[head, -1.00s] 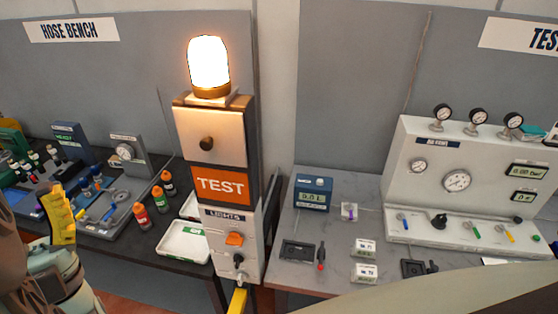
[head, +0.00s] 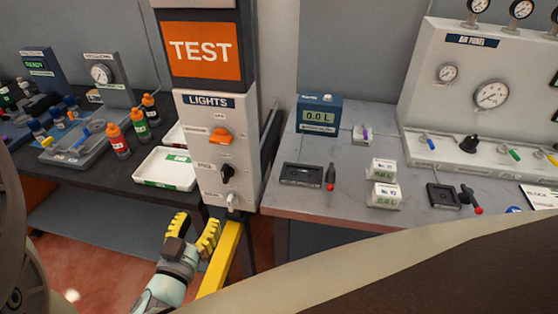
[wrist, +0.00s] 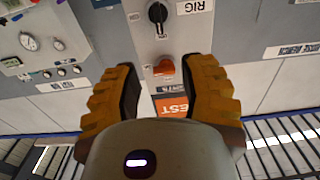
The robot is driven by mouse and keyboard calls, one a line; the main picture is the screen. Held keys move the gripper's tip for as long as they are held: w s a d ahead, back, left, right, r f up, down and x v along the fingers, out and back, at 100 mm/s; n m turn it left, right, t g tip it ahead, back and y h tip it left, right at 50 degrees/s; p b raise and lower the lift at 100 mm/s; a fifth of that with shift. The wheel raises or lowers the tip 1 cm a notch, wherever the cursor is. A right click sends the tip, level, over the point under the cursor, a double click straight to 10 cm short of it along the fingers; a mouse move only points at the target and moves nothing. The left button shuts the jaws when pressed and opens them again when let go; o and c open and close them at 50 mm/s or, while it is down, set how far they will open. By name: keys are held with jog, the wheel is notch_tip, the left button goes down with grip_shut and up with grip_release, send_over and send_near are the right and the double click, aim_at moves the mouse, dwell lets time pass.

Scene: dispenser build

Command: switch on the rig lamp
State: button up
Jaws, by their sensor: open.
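The LIGHTS panel (head: 207,118) is on the front of a white post under an orange TEST sign (head: 200,50). It carries an orange rotary switch (head: 218,135), a black knob (head: 228,172) below it and a small metal toggle (head: 231,202) lowest. My gripper (head: 197,222) is open and empty, below and left of the toggle, apart from the panel. In the wrist view, upside down, the black knob (wrist: 157,12) is beside a RIG label (wrist: 194,5). The orange switch (wrist: 164,67) appears between my open fingers (wrist: 161,75). No lamp is in view now.
A yellow bar (head: 222,258) sticks out below the panel, close right of my gripper. Dark bench (head: 90,160) with bottles and a white tray (head: 166,168) lies left. Grey bench (head: 340,215) with a meter (head: 319,115) and air panel (head: 490,95) lies right.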

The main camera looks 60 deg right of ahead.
aim_at(223, 176)
jog(key=b+x, duration=0.1)
jog(key=x, duration=0.4)
jog(key=b+x, duration=0.1)
jog(key=x, duration=0.4)
jog(key=f+b+x, duration=0.1)
jog(key=x, duration=0.5)
jog(key=shift+s, duration=0.2)
grip_shut()
